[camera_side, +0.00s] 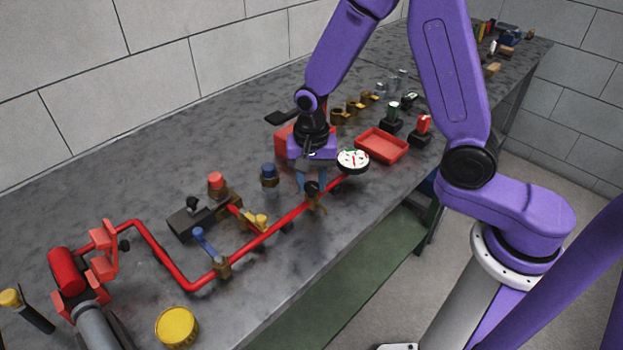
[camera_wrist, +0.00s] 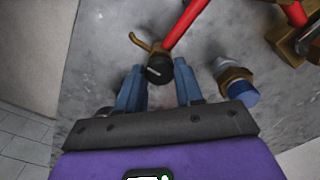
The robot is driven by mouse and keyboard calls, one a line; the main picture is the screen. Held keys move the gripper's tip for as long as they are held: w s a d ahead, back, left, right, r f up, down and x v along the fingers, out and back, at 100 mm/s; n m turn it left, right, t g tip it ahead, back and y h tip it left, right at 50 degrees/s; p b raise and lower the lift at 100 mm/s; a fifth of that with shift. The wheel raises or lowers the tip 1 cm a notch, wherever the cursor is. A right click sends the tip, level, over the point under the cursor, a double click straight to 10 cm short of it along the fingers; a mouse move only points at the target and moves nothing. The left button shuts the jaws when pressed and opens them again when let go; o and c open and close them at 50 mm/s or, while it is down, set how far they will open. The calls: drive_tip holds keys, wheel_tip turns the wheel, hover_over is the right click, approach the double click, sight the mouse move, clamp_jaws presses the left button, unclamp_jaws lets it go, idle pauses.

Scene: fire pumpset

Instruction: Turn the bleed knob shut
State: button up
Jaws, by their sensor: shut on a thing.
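The bleed knob (camera_side: 312,187) is a small black round knob on a brass fitting on the red pipe, in the middle of the side view. In the wrist view the black knob (camera_wrist: 159,69) sits between the two blue fingers, with a brass spout to its upper left. My gripper (camera_side: 311,180) points down over the pipe with its fingers on either side of the knob. My gripper also shows in the wrist view (camera_wrist: 159,80), shut on the knob. The finger contacts are partly hidden, and I cannot tell how far the knob is turned.
A white-faced gauge (camera_side: 352,161) stands close right of my gripper. A blue-capped fitting (camera_side: 268,172) stands to the left, also near the fingers in the wrist view (camera_wrist: 240,90). Blue (camera_side: 205,242) and yellow (camera_side: 258,221) valve handles lie along the red pipe. A red tray (camera_side: 382,145) is behind right.

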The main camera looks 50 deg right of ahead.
sight(315, 189)
idle(0.3)
drive_tip(key=o, duration=1)
drive_tip(key=shift+o, duration=0.2)
drive_tip(key=shift+r, duration=0.15)
wheel_tip(315, 189, up, 17)
drive_tip(key=shift+r, duration=0.15)
drive_tip(key=shift+s, duration=0.1)
drive_tip(key=s+d+f+n, duration=0.2)
drive_tip(key=s+n, duration=0.5)
drive_tip(key=s+d+f+n, duration=0.1)
drive_tip(key=s+n, duration=0.6)
drive_tip(key=s, duration=0.1)
drive_tip(key=s+d+f+n, duration=0.2)
drive_tip(key=s+n, duration=0.5)
drive_tip(key=s, duration=0.1)
drive_tip(key=shift+d+f+n, duration=0.3)
drive_tip(key=shift+d+n, duration=0.05)
drive_tip(key=shift+n, duration=0.05)
